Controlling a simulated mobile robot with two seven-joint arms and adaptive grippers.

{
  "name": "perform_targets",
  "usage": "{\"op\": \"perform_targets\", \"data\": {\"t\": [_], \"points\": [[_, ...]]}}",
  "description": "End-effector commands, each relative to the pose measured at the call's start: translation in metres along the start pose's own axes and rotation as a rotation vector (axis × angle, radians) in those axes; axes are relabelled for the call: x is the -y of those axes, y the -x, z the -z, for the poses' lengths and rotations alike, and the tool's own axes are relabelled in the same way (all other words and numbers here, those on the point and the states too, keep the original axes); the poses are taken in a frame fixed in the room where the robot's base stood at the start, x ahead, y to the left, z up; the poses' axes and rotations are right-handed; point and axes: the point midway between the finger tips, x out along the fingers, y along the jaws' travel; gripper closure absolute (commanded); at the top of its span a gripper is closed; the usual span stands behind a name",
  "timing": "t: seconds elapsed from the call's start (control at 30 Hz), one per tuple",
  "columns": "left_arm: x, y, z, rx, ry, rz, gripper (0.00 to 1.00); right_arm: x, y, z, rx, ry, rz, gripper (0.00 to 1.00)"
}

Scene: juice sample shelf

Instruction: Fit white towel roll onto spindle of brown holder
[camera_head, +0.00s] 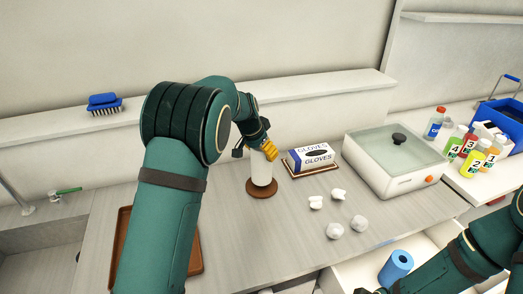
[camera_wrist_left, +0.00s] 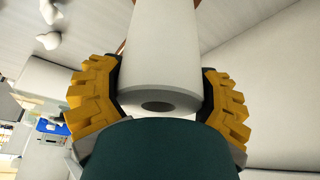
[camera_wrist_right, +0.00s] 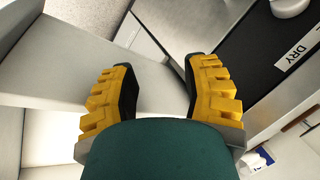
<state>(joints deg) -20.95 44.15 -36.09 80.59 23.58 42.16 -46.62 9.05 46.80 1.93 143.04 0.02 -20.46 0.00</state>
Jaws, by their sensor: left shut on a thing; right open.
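The white towel roll (camera_head: 261,171) stands roughly upright over the round brown base of the holder (camera_head: 262,190) on the counter. My left gripper (camera_head: 268,150) is shut on the roll near its upper end. In the left wrist view, the roll (camera_wrist_left: 160,60) sits between the two yellow fingers of the left gripper (camera_wrist_left: 160,95), its near end showing a dark core hole. The spindle is hidden, and I cannot tell whether the roll touches the base. My right gripper (camera_wrist_right: 155,95) is open and empty in the right wrist view, away from the roll.
A gloves box (camera_head: 313,157) stands right of the holder. Crumpled white pieces (camera_head: 334,230) lie in front. A lidded bath (camera_head: 395,165) and bottles (camera_head: 470,145) are further right. A blue roll (camera_head: 396,267) is in the open drawer. A brown tray (camera_head: 196,256) lies left, partly behind my arm.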

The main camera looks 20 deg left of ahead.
Motion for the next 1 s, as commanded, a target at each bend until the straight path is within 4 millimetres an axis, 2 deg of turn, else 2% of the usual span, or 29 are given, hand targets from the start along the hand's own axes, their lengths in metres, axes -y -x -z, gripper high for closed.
{"op": "perform_targets", "data": {"t": [1.0], "points": [[0.0, -0.013, -0.005, -0.002, 0.0, 0.001, 0.73, -0.005, -0.011, -0.002, 0.002, -0.002, -0.001, 0.53]]}}
